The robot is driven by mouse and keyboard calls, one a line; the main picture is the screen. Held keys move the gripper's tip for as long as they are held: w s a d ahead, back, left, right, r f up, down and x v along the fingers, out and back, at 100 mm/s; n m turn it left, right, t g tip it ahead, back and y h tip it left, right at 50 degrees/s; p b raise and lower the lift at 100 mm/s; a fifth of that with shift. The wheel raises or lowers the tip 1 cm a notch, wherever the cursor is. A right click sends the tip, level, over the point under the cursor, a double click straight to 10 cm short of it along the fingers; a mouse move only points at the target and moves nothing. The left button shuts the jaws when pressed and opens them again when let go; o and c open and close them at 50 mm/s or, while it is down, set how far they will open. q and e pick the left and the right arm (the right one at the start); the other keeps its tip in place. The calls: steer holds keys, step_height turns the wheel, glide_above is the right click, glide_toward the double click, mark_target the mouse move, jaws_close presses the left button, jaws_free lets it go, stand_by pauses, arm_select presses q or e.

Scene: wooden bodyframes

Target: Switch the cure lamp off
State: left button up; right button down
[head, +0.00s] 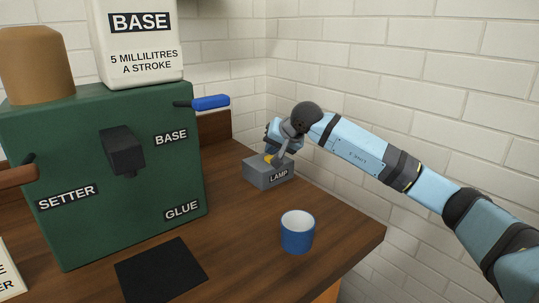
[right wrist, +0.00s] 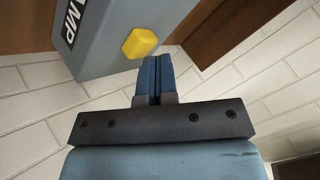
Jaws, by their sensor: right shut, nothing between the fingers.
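The lamp switch box (head: 260,178) is a small grey box with a label reading LAMP, on the wooden counter near the wall. A yellow button (right wrist: 140,43) stands on its top face and is partly visible in the head view (head: 269,159). My right gripper (head: 274,160) is over the box, close to the button. In the right wrist view its blue fingertips (right wrist: 156,62) are shut together and empty, just beside the button. I cannot tell whether they touch it. The lamp itself is not recognisable in these views. My left gripper is not in view.
A green dispenser (head: 75,215) with a BASE container (head: 138,72) and a blue handle (head: 211,102) stands at left. A blue cup (head: 297,236) stands near the counter's right edge. A black mat (head: 160,271) lies in front. White brick walls close off the back.

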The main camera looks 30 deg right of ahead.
mark_target(272, 156)
steer(key=shift+r+p, duration=1.95)
steer(key=shift+r, duration=1.1)
steer(key=shift+f, duration=0.1)
